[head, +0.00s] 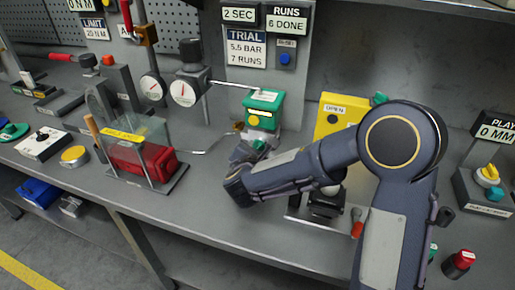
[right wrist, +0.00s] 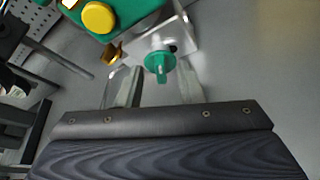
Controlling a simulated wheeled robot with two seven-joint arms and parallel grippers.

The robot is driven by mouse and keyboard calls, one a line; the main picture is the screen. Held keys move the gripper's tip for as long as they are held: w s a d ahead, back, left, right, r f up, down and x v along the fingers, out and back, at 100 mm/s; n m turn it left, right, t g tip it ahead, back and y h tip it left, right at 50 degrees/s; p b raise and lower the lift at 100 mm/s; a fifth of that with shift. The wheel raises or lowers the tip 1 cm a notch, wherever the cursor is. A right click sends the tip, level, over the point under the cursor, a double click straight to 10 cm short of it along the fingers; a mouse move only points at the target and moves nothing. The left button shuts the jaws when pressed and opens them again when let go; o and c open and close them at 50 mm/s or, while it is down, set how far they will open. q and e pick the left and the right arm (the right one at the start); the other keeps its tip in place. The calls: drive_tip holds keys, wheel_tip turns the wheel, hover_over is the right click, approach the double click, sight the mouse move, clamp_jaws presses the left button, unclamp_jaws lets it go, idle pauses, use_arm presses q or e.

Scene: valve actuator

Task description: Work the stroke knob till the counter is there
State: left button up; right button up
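A green knob (right wrist: 160,63) sticks out of a metal block under the green-topped actuator (head: 263,108). In the head view the knob is mostly hidden by my right gripper (head: 250,152). In the right wrist view my right gripper (right wrist: 160,84) is open, with one finger on each side of the knob's near end and visible gaps between. I cannot tell if this knob is labelled stroke. The counter (head: 287,20) reads "RUNS 6 DONE". The trial card (head: 246,48) reads "5.5 BAR 7 RUNS". My left gripper is not in view.
Two round gauges (head: 183,93) stand left of the actuator, with a rod running to it. A clear guard (head: 137,141) with a red case stands further left. A yellow panel (head: 334,113) is behind my right arm. A yellow knob (head: 487,174) sits at the far right.

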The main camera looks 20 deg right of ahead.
drive_tip(key=shift+w+d+f, duration=0.25)
drive_tip(key=shift+w, duration=0.35)
clamp_jaws()
drive_tip(key=shift+w+a+r+n+g+h+p, duration=0.15)
drive_tip(key=shift+n+g+h+p, duration=0.15)
drive_tip(key=shift+n+p, duration=0.25)
drive_tip(key=shift+s+a+r+n+g+h+p, duration=0.1)
drive_tip(key=shift+a+n+g+h+p, duration=0.15)
drive_tip(key=shift+n+p, duration=0.3)
drive_tip(key=shift+w+f+n+g+h+p, duration=0.15)
drive_tip(key=shift+n+h+p, duration=0.1)
drive_tip(key=shift+n+p, duration=0.2)
drive_tip(key=shift+r+n+g+h+p, duration=0.1)
drive_tip(key=shift+n+h+p, duration=0.1)
drive_tip(key=shift+n+p, duration=0.25)
drive_tip(key=shift+f, duration=0.1)
